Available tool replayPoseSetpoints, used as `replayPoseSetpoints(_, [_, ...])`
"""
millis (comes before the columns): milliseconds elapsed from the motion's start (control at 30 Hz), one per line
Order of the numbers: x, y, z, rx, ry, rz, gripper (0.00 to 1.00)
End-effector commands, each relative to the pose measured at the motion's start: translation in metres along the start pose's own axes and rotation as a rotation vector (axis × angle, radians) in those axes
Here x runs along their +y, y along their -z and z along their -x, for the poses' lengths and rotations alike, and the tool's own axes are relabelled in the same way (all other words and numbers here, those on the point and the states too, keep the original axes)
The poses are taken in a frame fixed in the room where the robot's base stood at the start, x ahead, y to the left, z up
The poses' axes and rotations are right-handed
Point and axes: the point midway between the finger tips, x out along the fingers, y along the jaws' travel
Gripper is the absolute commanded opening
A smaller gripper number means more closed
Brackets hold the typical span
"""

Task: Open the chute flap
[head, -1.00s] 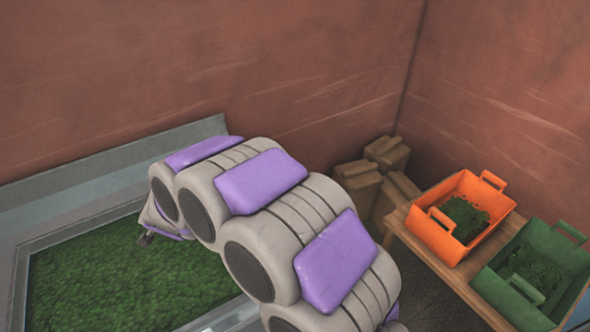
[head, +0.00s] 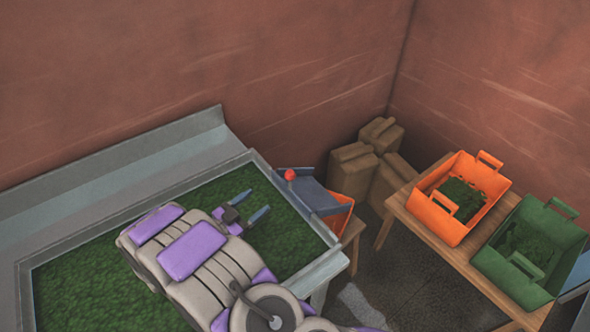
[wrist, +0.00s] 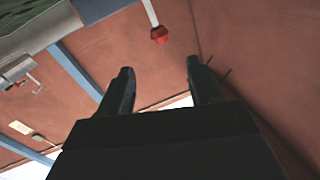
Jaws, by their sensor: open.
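The chute flap (head: 307,191) is a blue-grey panel with a red knob (head: 290,175) at its upper left, on the right edge of the green-filled trough. In the wrist view a red knob (wrist: 159,35) on a pale rod shows beyond the fingers, above the gap between them. My gripper (head: 249,204) is open and empty over the green powder, left of the flap and apart from it. Its two dark fingers also show in the wrist view (wrist: 160,82) with nothing between them.
The trough's metal rim (head: 325,262) runs around the green powder. An orange bin (head: 342,216) stands partly hidden under the flap. A wooden table (head: 440,240) at right carries an orange crate (head: 440,222) and a green crate (head: 500,277).

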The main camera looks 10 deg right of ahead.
Motion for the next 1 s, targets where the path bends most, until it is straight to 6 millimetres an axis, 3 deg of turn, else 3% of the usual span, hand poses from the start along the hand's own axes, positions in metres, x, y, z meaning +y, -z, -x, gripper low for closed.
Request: replayPoseSetpoints(1000, [-0.002,-0.003,-0.154,-0.002,0.0,-0.001,0.64])
